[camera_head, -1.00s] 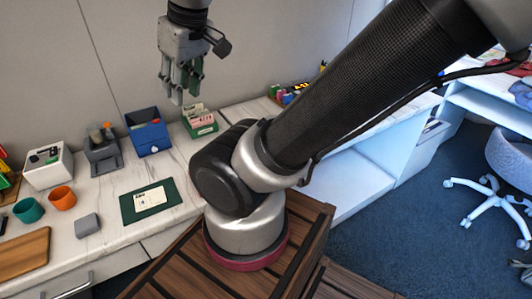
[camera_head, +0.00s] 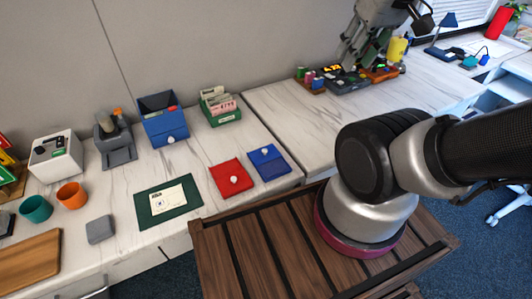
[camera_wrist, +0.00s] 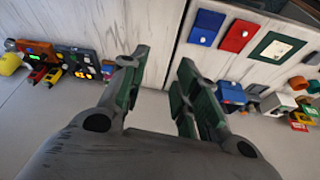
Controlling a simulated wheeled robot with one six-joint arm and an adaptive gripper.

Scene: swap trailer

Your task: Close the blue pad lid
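The blue pad (camera_head: 273,167) lies flat near the front edge of the white counter, with a round white knob on it. It also shows in the wrist view (camera_wrist: 206,27), near the top. I cannot tell from its low shape how far its lid is open. My gripper (camera_head: 362,55) is up at the back right in the head view, above the rear of the counter and well apart from the pad. In the wrist view my gripper (camera_wrist: 160,78) has its two fingers spread with nothing between them.
A red pad (camera_head: 223,181) with a white knob lies just left of the blue pad. A green mat with a card (camera_head: 147,214), a blue box (camera_head: 163,123) and a green card holder (camera_head: 224,117) are nearby. Several small items stand below my gripper.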

